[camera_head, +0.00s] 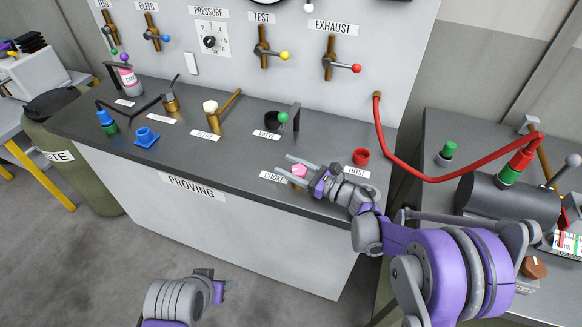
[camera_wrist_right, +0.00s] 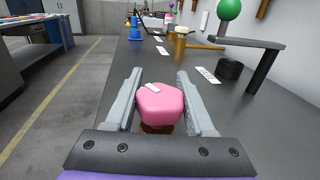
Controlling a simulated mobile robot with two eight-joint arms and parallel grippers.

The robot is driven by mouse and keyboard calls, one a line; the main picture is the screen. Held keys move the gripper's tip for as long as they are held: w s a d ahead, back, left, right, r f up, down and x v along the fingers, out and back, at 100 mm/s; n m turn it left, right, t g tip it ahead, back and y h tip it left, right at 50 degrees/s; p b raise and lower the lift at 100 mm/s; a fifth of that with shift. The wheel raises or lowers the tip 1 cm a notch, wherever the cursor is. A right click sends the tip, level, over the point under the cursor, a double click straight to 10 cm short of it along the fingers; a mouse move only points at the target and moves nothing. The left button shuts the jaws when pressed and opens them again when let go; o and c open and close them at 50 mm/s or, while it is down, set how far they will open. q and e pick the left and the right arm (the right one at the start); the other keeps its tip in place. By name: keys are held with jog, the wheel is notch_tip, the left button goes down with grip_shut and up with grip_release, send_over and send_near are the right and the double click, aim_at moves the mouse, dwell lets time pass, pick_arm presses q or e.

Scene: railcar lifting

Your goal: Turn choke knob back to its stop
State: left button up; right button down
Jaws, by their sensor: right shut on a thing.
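The choke knob is a pink, many-sided knob (camera_head: 299,170) near the front edge of the grey bench, by the CHOKE label (camera_head: 272,177). In the right wrist view the knob (camera_wrist_right: 160,105) has a white mark on its top, towards the far left side, and a brass base below it. My right gripper (camera_head: 298,168) is shut on the knob, one finger on each side; the fingers (camera_wrist_right: 158,100) also show in the wrist view.
A black ring-shaped holder and bracket with a green ball (camera_head: 283,117) stand behind the knob. A red cup (camera_head: 361,157) stands right of it, near my right wrist. A red hose (camera_head: 400,165) hangs further right. Blue fittings (camera_head: 146,137) stand on the left of the bench.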

jog(key=n+g, duration=0.1)
jog(key=g, duration=0.1)
jog(key=n+g+y, duration=0.1)
jog(key=n+g, duration=0.1)
jog(key=s+n+g+y, duration=0.1)
jog(key=g, duration=0.1)
jog(key=shift+a+n+g, duration=0.15)
jog(key=shift+n+g, duration=0.15)
jog(key=shift+g, duration=0.1)
jog(key=shift+s+n+g, duration=0.25)
jog(key=shift+n+g, duration=0.65)
jog(key=shift+g, duration=0.5)
jog(key=shift+s+n+g, duration=0.25)
jog(key=shift+n+g, duration=0.65)
jog(key=shift+g, duration=0.5)
jog(key=shift+s+g, duration=0.1)
jog(key=shift+g, duration=0.2)
jog(key=shift+c, duration=1.3)
grip_release()
jog(key=b+v, duration=0.1)
jog(key=v, duration=0.9)
jog(key=shift+d, duration=0.35)
